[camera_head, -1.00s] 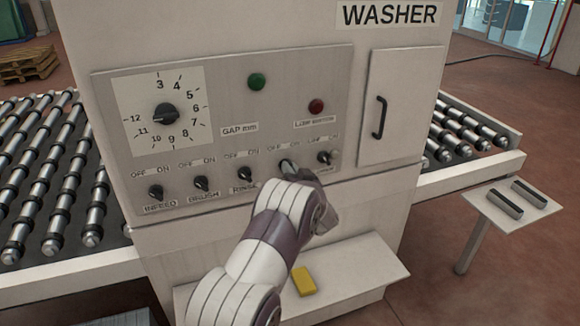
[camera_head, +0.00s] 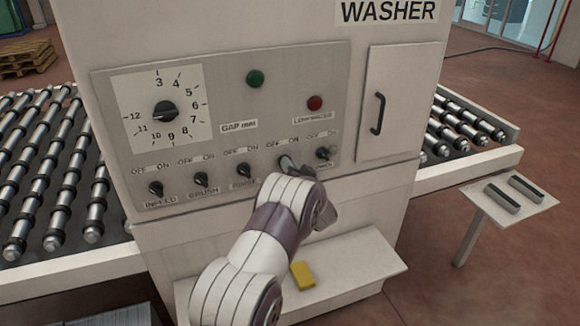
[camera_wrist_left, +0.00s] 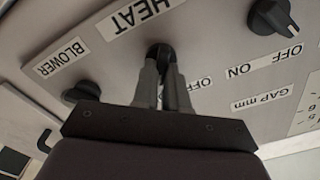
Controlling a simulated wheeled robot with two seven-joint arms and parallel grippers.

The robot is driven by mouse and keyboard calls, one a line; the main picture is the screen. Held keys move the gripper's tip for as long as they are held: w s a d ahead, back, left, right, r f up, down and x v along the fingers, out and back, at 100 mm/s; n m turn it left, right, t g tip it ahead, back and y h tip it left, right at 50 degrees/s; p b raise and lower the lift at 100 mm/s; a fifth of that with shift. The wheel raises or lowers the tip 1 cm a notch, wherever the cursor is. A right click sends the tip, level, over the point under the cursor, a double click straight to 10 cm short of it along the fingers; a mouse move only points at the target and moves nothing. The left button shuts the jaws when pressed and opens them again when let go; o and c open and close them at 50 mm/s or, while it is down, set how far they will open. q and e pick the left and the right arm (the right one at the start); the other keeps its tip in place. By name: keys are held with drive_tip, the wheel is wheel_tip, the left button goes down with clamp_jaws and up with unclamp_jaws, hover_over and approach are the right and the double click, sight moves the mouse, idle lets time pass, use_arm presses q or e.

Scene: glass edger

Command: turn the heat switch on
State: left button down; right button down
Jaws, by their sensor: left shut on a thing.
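The heat switch is a black knob (camera_wrist_left: 162,52) on the grey washer panel, under the HEAT label (camera_wrist_left: 138,16) in the upside-down left wrist view. My left gripper (camera_wrist_left: 161,66) is shut on this knob, one finger on each side. In the head view my left gripper (camera_head: 287,165) is at the fourth switch of the lower row, and my wrist and hand hide most of that knob and its label. Which way the knob points is hard to tell. My right gripper is not in view.
The blower knob (camera_head: 323,153) is close to the right of my gripper, and the rinse knob (camera_head: 245,174) is to its left. A door with a black handle (camera_head: 378,101) is farther right. A yellow block (camera_head: 303,276) lies on the ledge (camera_head: 355,265) below.

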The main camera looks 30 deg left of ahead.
use_arm(q)
drive_tip(key=c, duration=1.2)
unclamp_jaws()
drive_tip(key=shift+o, duration=0.2)
drive_tip(key=b+v, duration=0.3)
drive_tip(key=v, duration=0.9)
drive_tip(key=shift+s+d, duration=0.2)
drive_tip(key=shift+s, duration=0.1)
